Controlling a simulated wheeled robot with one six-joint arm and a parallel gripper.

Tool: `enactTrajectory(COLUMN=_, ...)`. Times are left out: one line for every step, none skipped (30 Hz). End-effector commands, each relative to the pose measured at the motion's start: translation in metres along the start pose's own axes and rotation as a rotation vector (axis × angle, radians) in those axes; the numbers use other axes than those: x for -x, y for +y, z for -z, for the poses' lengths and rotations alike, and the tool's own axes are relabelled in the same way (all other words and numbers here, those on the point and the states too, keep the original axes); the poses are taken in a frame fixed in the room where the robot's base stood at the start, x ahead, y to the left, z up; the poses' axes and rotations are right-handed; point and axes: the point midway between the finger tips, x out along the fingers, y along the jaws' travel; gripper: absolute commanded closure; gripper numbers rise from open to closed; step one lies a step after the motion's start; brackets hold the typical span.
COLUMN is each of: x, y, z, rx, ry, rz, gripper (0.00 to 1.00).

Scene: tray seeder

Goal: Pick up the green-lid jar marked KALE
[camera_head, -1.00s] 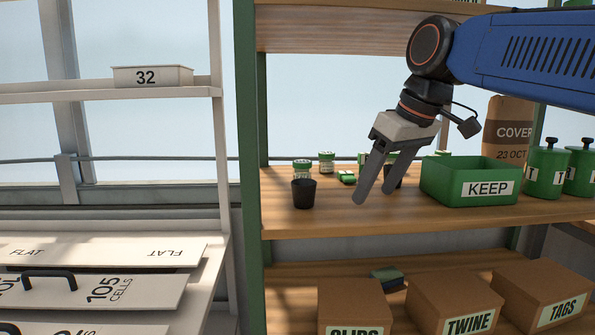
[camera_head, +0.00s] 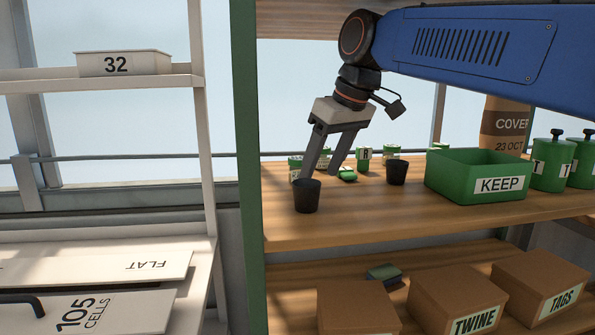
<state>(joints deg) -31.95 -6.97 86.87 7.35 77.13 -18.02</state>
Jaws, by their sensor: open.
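Several small white jars with green lids and labels stand at the back of the wooden shelf. One jar (camera_head: 295,168) is at the left behind a black cup, one (camera_head: 324,157) stands behind my gripper's fingers, one (camera_head: 363,158) is right of them, and another (camera_head: 391,152) is behind the second cup. A green-lid jar (camera_head: 347,174) seems to lie on its side. I cannot read KALE on any of them. My gripper (camera_head: 320,175) points down, open and empty, among the left jars. Its left finger partly covers the leftmost jars; I cannot tell whether it touches anything.
Two black cups stand in front, one at the left (camera_head: 307,196) and one at the right (camera_head: 397,172). A green KEEP bin (camera_head: 470,158) and green canisters (camera_head: 550,165) fill the right side. A green post (camera_head: 246,150) bounds the shelf at left. The front shelf strip is clear.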

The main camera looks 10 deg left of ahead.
Motion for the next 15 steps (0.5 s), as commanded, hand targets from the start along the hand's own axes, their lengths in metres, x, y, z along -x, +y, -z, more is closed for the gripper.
enactTrajectory(x=-0.003, y=0.000, z=0.006, rx=0.000, ry=0.000, rz=0.000, gripper=0.41)
enactTrajectory(x=-0.004, y=0.000, z=0.009, rx=0.000, ry=0.000, rz=0.000, gripper=0.41)
enactTrajectory(x=-0.005, y=0.000, z=0.012, rx=0.000, ry=0.000, rz=0.000, gripper=0.41)
enactTrajectory(x=-0.006, y=0.000, z=0.014, rx=0.000, ry=0.000, rz=0.000, gripper=0.41)
enactTrajectory(x=-0.007, y=0.000, z=0.016, rx=0.000, ry=0.000, rz=0.000, gripper=0.41)
enactTrajectory(x=-0.007, y=0.000, z=0.017, rx=0.000, ry=0.000, rz=0.000, gripper=0.41)
enactTrajectory(x=-0.008, y=0.000, z=0.018, rx=0.000, ry=0.000, rz=0.000, gripper=0.41)
enactTrajectory(x=-0.008, y=0.000, z=0.018, rx=0.000, ry=0.001, rz=0.000, gripper=0.41)
enactTrajectory(x=-0.008, y=0.000, z=0.019, rx=0.001, ry=0.001, rz=0.000, gripper=0.41)
enactTrajectory(x=-0.009, y=0.000, z=0.021, rx=0.001, ry=0.001, rz=0.000, gripper=0.41)
enactTrajectory(x=-0.009, y=0.000, z=0.022, rx=0.001, ry=0.000, rz=0.000, gripper=0.41)
enactTrajectory(x=-0.011, y=0.000, z=0.024, rx=0.001, ry=0.000, rz=0.001, gripper=0.41)
enactTrajectory(x=-0.012, y=0.000, z=0.027, rx=0.001, ry=0.000, rz=0.001, gripper=0.41)
enactTrajectory(x=-0.013, y=0.000, z=0.029, rx=0.001, ry=-0.001, rz=0.001, gripper=0.41)
enactTrajectory(x=-0.016, y=0.000, z=0.034, rx=0.001, ry=-0.001, rz=0.001, gripper=0.41)
